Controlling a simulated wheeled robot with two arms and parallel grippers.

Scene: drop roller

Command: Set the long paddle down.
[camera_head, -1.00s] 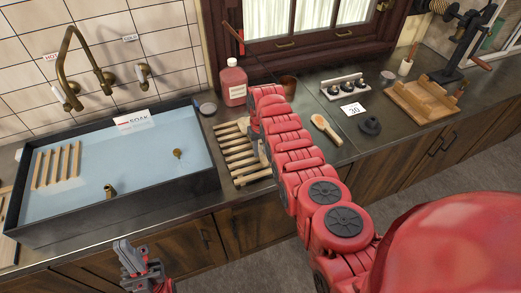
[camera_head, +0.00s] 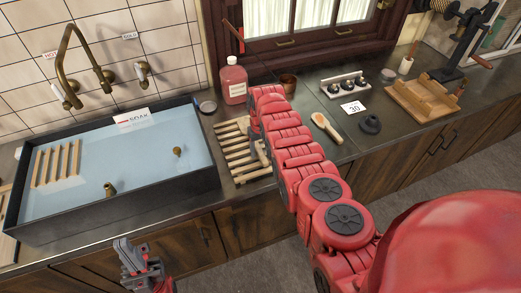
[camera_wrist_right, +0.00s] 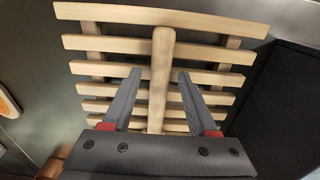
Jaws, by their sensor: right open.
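The long paddle, a pale wooden bar (camera_wrist_right: 162,52), lies across the slats of the wooden rack (camera_wrist_right: 100,45) in the right wrist view. My right gripper (camera_wrist_right: 160,78) is open, one finger on each side of the bar with a gap to both. In the head view the rack (camera_head: 232,152) sits on the counter right of the sink, and my right arm hides most of the paddle and the gripper. My left gripper (camera_head: 130,256) hangs in front of the counter at the lower left, away from the rack; its jaw opening is unclear.
A dark sink (camera_head: 120,215) full of water stands left of the rack, with wooden slats in it. A pink bottle (camera_head: 233,82) and a copper cup (camera_head: 288,84) are behind the rack.

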